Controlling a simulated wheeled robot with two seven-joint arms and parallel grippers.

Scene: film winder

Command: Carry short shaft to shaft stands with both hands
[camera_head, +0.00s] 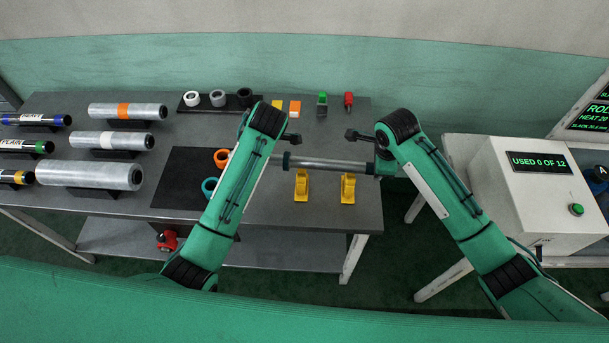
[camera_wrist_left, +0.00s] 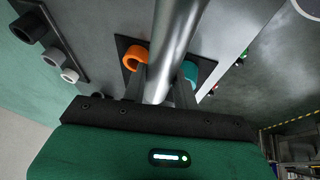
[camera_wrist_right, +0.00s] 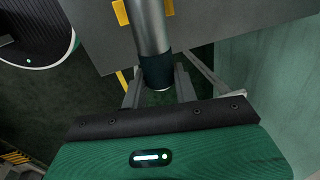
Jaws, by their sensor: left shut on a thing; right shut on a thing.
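The short shaft (camera_head: 330,164) is a silver rod with dark ends. It is held roughly level across the front right of the table, spanning both arms. My left gripper (camera_wrist_left: 158,92) is shut on its left part, and my right gripper (camera_wrist_right: 160,85) is shut on its dark right end. Two yellow shaft stands, the left one (camera_head: 301,187) and the right one (camera_head: 348,189), stand just in front of the shaft in the head view. The shaft appears above the table and apart from them. In the head view my arms hide much of both grippers.
A black mat (camera_head: 180,185) with an orange ring (camera_head: 221,157) and a teal ring (camera_head: 209,186) lies left of my left arm. Silver rolls (camera_head: 90,175) rest at the left. Small coloured parts (camera_head: 322,103) line the back. A white counter box (camera_head: 535,190) stands right, past a gap.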

